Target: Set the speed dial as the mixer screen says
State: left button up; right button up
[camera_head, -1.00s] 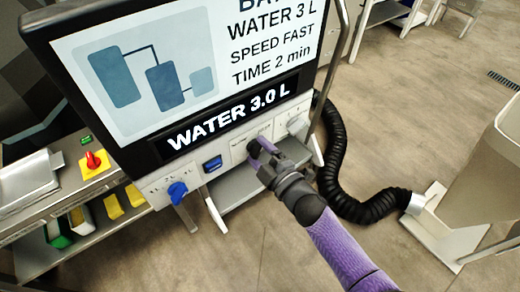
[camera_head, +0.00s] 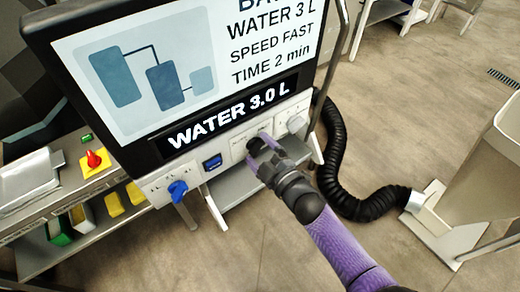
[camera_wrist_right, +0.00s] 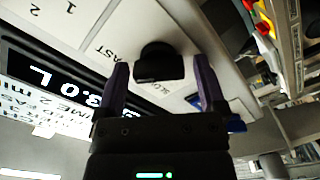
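The mixer screen (camera_head: 200,60) reads WATER 3 L, SPEED FAST, TIME 2 min, with WATER 3.0 L on the strip below. The speed dial is a black knob (camera_wrist_right: 160,64) on the white panel. FAST and SLOW labels lie beside it in the right wrist view; which one it points to is unclear. My right gripper (camera_wrist_right: 162,75) is open, one purple finger on each side of the knob, with gaps showing. In the head view my right gripper (camera_head: 264,146) is at the panel and partly hides the dial. My left gripper is not in view.
A red knob on a yellow plate (camera_head: 93,159) sits far left. A black hose (camera_head: 340,175) curves on the floor right of my arm.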

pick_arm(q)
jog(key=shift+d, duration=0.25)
pick_arm(e)
jog(key=shift+o, duration=0.3)
jog(key=shift+s+d, duration=0.15)
jog(key=shift+s, duration=0.1)
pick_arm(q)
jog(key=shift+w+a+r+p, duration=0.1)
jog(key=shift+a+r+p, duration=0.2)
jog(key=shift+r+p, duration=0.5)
pick_arm(e)
jog(key=v, duration=0.9)
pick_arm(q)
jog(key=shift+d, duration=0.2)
pick_arm(e)
jog(key=shift+s+d, duration=0.1)
